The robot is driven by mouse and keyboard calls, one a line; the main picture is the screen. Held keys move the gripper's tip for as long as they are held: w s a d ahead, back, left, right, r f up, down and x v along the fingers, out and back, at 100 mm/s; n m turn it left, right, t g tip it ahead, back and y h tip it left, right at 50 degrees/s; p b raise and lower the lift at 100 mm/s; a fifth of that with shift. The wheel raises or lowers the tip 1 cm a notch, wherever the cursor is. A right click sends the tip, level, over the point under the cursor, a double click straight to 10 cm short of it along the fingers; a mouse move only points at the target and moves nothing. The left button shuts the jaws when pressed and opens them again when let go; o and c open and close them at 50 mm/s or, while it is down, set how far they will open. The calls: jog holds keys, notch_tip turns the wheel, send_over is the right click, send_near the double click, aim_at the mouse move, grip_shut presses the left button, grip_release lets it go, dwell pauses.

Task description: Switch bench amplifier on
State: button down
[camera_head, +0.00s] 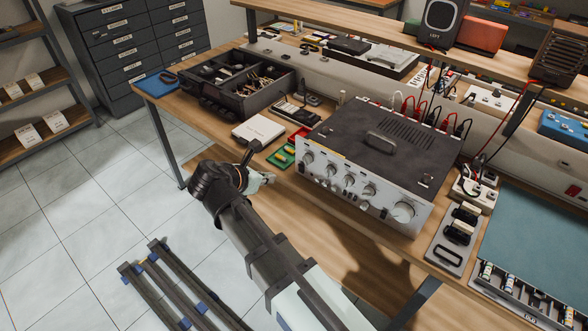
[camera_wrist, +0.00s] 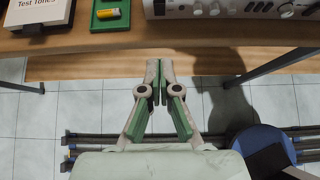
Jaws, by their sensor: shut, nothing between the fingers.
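The bench amplifier (camera_head: 330,173) stands on the wooden workbench, with a silver front panel of several knobs and a dark top with a handle. Its lower front edge also shows at the top right of the wrist view (camera_wrist: 225,11). Which control is its power switch, and how it is set, I cannot tell. My gripper (camera_wrist: 159,68) is shut and empty, pointing at the bench's front edge, below and left of the amplifier and apart from it. In the head view my gripper (camera_head: 266,179) is small and partly hidden by my arm.
A green tray (camera_wrist: 97,22) with a yellow battery (camera_wrist: 108,14) lies left of the amplifier. A white box (camera_head: 258,130) and a dark parts organizer (camera_head: 240,100) lie farther left. Cables (camera_head: 425,108) run behind the amplifier.

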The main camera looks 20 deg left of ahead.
dwell(0.3)
jog(key=p, duration=0.3)
send_near(300, 168)
jog(key=x, duration=0.5)
jog(key=shift+f, duration=0.5)
jog(key=shift+w+d, duration=0.2)
jog(key=shift+w, duration=0.25)
jog(key=shift+r, duration=0.1)
